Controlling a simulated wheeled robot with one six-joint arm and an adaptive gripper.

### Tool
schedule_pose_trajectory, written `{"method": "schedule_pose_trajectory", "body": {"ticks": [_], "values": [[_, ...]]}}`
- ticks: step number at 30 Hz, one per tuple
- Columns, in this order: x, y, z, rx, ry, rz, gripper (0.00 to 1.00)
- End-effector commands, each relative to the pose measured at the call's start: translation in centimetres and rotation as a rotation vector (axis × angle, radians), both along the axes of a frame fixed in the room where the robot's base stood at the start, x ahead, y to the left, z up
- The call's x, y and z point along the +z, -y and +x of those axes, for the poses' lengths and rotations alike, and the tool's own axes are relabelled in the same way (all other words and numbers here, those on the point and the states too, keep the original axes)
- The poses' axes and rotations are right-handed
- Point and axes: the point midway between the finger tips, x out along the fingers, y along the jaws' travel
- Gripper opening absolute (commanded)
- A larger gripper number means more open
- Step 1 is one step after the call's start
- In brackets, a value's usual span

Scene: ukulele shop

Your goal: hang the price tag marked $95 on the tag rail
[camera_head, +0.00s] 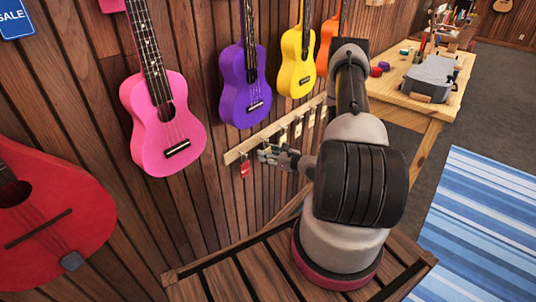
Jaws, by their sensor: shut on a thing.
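The tag rail (233,155) is a pale wooden strip on the plank wall, running from below the pink ukulele up toward the right. A small red tag (243,171) hangs at its left end. Several small pale tags hang farther along, one of them here (298,128). My gripper (264,153) is in front of the rail's left part, just right of the red tag. It is shut on a small tag, mostly hidden by the fingers. No price can be read at this size, so I cannot tell which tag is marked $95.
Pink (163,125), purple (245,90) and yellow (297,65) ukuleles hang above the rail. A red one (45,225) is at lower left. A wooden workbench (425,105) with a grey case stands at right. A striped blue rug (485,225) lies on open floor.

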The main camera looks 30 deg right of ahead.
Motion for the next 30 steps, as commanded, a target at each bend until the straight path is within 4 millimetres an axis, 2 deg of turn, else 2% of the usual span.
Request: {"method": "schedule_pose_trajectory", "body": {"ticks": [4,5,6,8,9,20,23,30], "values": [[0.0,0.0,0.0,0.000,0.000,0.000,0.28],[0.0,0.0,0.0,0.000,0.000,0.000,0.45],[0.0,0.0,0.0,0.000,0.000,0.000,0.52],[0.0,0.0,0.0,0.000,0.000,0.000,0.63],[0.0,0.0,0.0,0.000,0.000,0.000,0.64],[0.1,0.3,-0.4,-0.002,0.000,0.001,0.64],[0.4,0.7,-1.7,-0.004,-0.002,0.002,0.64],[1.5,2.6,-6.6,-0.006,-0.001,0.002,0.64]]}}
